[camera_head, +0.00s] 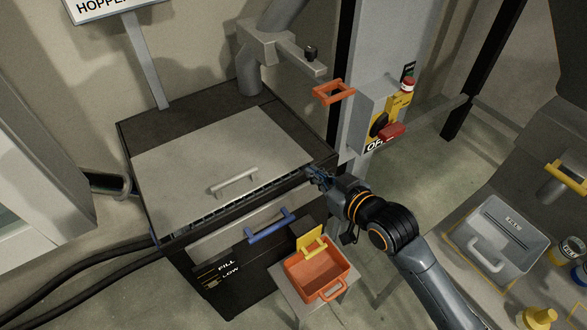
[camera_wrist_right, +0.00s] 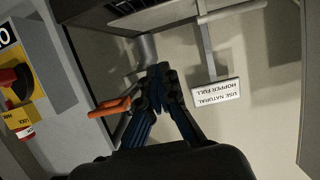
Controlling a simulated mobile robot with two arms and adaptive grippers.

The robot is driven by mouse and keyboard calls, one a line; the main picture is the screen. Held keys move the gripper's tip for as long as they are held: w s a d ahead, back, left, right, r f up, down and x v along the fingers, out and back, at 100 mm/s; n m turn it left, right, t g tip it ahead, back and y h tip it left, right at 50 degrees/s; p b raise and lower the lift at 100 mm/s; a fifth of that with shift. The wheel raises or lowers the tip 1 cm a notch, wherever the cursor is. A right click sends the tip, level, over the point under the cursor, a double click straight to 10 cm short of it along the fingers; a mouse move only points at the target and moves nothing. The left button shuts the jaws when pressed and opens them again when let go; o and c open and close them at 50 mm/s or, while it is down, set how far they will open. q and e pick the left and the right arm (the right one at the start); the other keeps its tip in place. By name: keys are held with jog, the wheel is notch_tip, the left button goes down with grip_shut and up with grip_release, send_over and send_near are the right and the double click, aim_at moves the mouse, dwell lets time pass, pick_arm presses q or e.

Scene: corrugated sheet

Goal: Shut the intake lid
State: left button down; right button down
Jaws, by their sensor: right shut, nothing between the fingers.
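The intake lid (camera_head: 215,150) is a pale grey panel with a light bar handle (camera_head: 234,182) near its front edge. It lies nearly flat over the dark hopper box (camera_head: 262,110). A dark toothed strip shows along its front edge; I cannot tell whether the lid is fully seated. My right gripper (camera_head: 318,178) is shut and empty at the front right corner of the box, just right of the lid. In the right wrist view its fingers (camera_wrist_right: 160,72) are together with nothing between them. My left gripper is not in view.
A post with a yellow switch box (camera_head: 398,108) and an orange handle (camera_head: 333,92) stands behind right. A blue handle (camera_head: 271,226) is on the box front. An orange bin (camera_head: 318,273) stands before it. A grey container (camera_head: 497,240) is at right. A hopper sign (camera_wrist_right: 200,92) hangs behind.

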jog(key=w+a+f+p, duration=0.3)
jog(key=w+a+f, duration=0.2)
jog(key=w+f, duration=0.2)
jog(key=shift+w+f, duration=0.2)
dwell(0.4)
